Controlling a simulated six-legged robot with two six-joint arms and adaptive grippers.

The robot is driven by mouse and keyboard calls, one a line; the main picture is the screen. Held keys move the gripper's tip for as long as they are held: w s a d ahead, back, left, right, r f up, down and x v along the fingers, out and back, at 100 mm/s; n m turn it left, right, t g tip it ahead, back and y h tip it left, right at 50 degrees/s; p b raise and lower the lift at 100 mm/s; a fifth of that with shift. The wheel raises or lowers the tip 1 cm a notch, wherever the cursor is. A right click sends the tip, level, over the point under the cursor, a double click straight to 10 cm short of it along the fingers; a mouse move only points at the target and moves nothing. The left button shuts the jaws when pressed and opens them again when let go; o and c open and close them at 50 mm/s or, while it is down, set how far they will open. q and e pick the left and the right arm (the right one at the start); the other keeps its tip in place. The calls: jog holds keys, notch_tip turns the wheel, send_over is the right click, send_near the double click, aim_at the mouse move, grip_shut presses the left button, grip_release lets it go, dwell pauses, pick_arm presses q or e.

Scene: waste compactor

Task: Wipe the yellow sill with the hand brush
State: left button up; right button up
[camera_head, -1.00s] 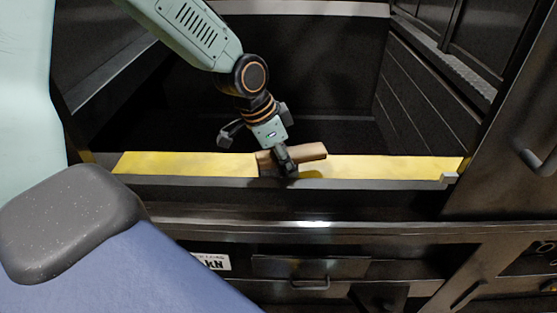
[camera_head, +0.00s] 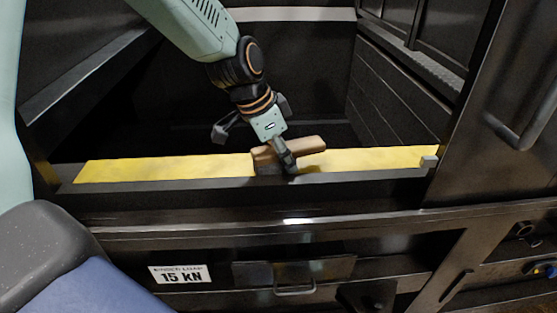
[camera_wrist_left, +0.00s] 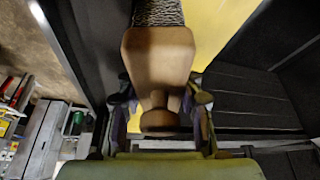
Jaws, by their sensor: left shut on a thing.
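The yellow sill (camera_head: 180,169) is a long flat strip across the front of the dark compactor opening. The hand brush (camera_head: 308,144) has a brown wooden body and rests at about the middle of the sill. My left gripper (camera_head: 285,160) is shut on the brush from above. In the left wrist view the wooden brush (camera_wrist_left: 158,62) lies between the fingers of the gripper (camera_wrist_left: 160,110), with its bristles pointing up the picture beside the yellow surface. In the head view the bristles are mostly hidden. My right gripper is not in view.
The dark compactor chamber (camera_head: 300,100) opens behind the sill. A dark door with a handle (camera_head: 525,120) stands at the right. A drawer handle (camera_head: 295,288) and a 15 kN label (camera_head: 180,274) are below.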

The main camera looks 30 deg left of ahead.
aim_at(316, 146)
pick_arm(q)
jog(key=shift+w+d+f+b, duration=0.25)
jog(key=shift+w+d+b, duration=0.2)
jog(key=shift+d+b, duration=0.15)
jog(key=shift+w+d+b, duration=0.3)
jog(key=shift+d+b, duration=0.2)
jog(key=shift+d, duration=0.2)
jog(key=shift+w+d+b, duration=0.25)
jog(key=shift+w+b, duration=0.05)
jog(key=shift+b, duration=0.05)
jog(key=shift+w+d, duration=0.2)
jog(key=shift+d, duration=0.15)
jog(key=shift+w+d+r+b, duration=0.1)
jog(key=shift+w+d+b, duration=0.4)
jog(key=shift+d, duration=0.35)
jog(key=shift+w+d, duration=0.25)
jog(key=shift+w, duration=0.05)
jog(key=shift+w+d+r, duration=0.15)
jog(key=shift+w+d, duration=0.15)
jog(key=shift+d, duration=0.2)
jog(key=shift+w+d+b, duration=0.3)
jog(key=shift+w+d, duration=0.2)
jog(key=shift+d, duration=0.3)
